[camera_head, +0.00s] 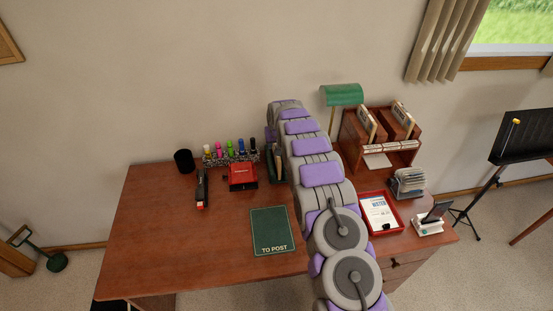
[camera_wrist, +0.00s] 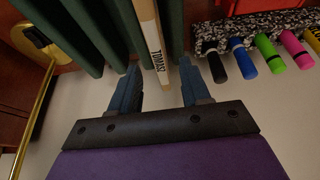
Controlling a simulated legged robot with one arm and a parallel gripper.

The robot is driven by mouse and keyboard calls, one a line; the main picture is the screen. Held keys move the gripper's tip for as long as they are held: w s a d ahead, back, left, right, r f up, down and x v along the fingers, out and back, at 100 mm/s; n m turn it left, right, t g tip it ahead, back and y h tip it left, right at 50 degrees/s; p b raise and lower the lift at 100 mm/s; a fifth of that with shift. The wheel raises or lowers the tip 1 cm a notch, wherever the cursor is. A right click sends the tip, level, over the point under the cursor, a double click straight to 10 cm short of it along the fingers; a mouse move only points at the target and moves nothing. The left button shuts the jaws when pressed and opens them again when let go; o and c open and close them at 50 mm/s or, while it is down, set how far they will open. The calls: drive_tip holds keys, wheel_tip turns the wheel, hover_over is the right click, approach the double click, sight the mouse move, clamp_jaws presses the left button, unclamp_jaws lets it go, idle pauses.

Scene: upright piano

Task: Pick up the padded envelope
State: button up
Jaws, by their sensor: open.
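A thin tan item with a printed white label, likely the padded envelope (camera_wrist: 152,45), stands on edge between green dividers in the wrist view. My gripper (camera_wrist: 160,76) is open, with one blue finger on each side of the envelope's near end. I cannot tell whether either finger touches it. In the head view the green rack (camera_head: 271,166) stands at the back of the desk, partly hidden by my arm. My fingers are not clear there.
Markers in a speckled holder (camera_head: 231,158) stand beside the rack. The desk (camera_head: 165,240) also bears a red punch (camera_head: 242,176), a stapler (camera_head: 202,190), a green "TO POST" mat (camera_head: 272,228), a red tray (camera_head: 398,219), a wooden sorter (camera_head: 412,158) and a green lamp (camera_head: 342,94). The front left is clear.

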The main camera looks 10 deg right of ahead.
drive_tip(key=shift+s+b+x, duration=0.1)
drive_tip(key=shift+b+x, duration=0.25)
drive_tip(key=shift+x, duration=0.85)
drive_tip(key=shift+s+b+x, duration=0.15)
drive_tip(key=shift+b+x, duration=0.15)
drive_tip(key=shift+x, duration=0.9)
drive_tip(key=shift+f, duration=0.35)
drive_tip(key=shift+c, duration=0.4)
clamp_jaws()
